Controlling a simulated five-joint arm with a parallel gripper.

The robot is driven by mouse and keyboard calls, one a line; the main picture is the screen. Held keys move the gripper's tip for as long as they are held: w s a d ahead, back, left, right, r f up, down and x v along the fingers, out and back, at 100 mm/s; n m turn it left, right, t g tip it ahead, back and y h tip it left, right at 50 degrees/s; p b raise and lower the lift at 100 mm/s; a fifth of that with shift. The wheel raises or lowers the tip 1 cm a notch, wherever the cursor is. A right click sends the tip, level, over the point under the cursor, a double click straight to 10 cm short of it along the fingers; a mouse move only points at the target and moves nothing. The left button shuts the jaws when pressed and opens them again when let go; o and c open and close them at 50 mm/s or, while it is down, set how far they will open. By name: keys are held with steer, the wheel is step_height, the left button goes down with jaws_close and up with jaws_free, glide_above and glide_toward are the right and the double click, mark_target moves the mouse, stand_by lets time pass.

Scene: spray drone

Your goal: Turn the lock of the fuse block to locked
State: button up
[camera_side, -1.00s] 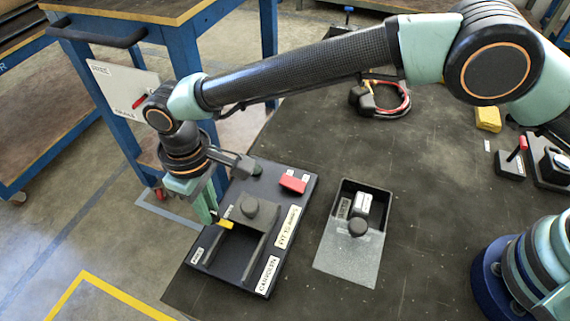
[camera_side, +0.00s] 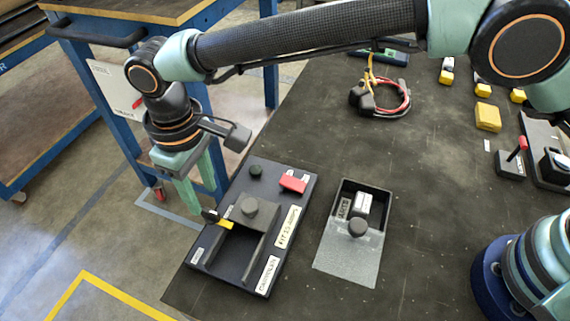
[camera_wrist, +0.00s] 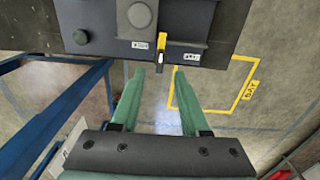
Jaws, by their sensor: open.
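The fuse block is a dark panel (camera_side: 240,262) with a raised grey block and round knob (camera_side: 250,208) on it, lying at the table's left edge. Its lock looks like a small yellow lever (camera_side: 225,224) at the panel's left edge, with a dark end beside it. In the wrist view the yellow lever (camera_wrist: 162,41) sits between two small white labels and points toward my gripper. My gripper (camera_side: 205,197) is open and empty, just above and left of the lever. In the wrist view its fingertips (camera_wrist: 159,73) stand apart on either side of the lever's line, not touching it.
A red piece (camera_side: 293,183) and a dark knob (camera_side: 256,170) are on the panel's far part. A grey tray (camera_side: 345,265) with a knobbed block stands to the right. A looped red cable (camera_side: 390,100) and a yellow block (camera_side: 487,117) lie farther back.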

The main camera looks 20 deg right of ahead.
mark_target(209, 210)
step_height(209, 210, up, 7)
stand_by(0.3)
steer(key=w+d+r+m+t, duration=0.15)
steer(key=d+r, duration=0.25)
steer(key=d, duration=0.4)
steer(key=w+d+r+m+y, duration=0.1)
steer(key=w+d+r, duration=0.15)
steer(key=d, duration=0.45)
steer(key=w+d+r+m+t, duration=0.1)
steer(key=w+d+r+m, duration=0.1)
steer(key=d+r, duration=0.45)
steer(key=s+d+f+m+t, duration=0.1)
steer(key=s+d, duration=0.2)
steer(key=d, duration=0.4)
steer(key=s+d+f+m+t, duration=0.1)
steer(key=s+d, duration=0.3)
steer(key=d, duration=0.4)
steer(key=s+d+f+m+t+h, duration=0.1)
steer(key=s+d+f+m, duration=0.1)
steer(key=d, duration=0.6)
steer(key=shift+s+f+m, duration=0.35)
steer(key=shift+s+f, duration=0.35)
steer(key=shift+s, duration=0.4)
